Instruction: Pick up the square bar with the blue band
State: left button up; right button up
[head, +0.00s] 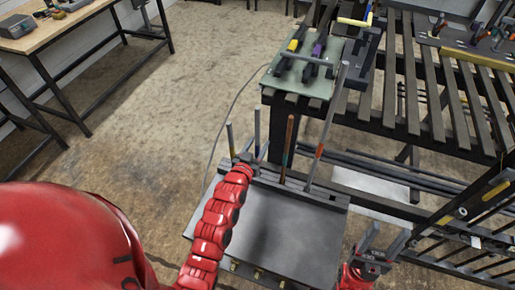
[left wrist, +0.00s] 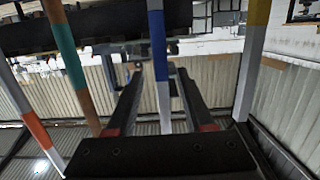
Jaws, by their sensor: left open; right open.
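The bar with the blue band (left wrist: 158,47) stands upright in the left wrist view, pale below the band. It also shows in the head view (head: 257,128), in the rack (head: 322,197) just beyond my left gripper. My left gripper (head: 246,158) is open, and its fingers (left wrist: 158,85) appear on either side of this bar, with gaps to both. Whether the bar is fully between the fingertips is hard to tell. My right gripper (head: 384,238) is open and empty at the lower right, apart from the rack.
Beside it in the rack stand a yellow-banded bar (head: 229,137), a brown bar with a teal band (head: 288,143) and a taller grey bar with an orange band (head: 320,150). A slatted table (head: 425,115) with a green board (head: 297,82) stands behind. Open floor lies left.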

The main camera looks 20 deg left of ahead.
pick_arm(q)
jog(key=shift+w+f+p, duration=0.2)
jog(key=shift+w+p, duration=0.4)
jog(key=shift+w, duration=1.25)
jog(key=shift+a, duration=0.1)
grip_shut()
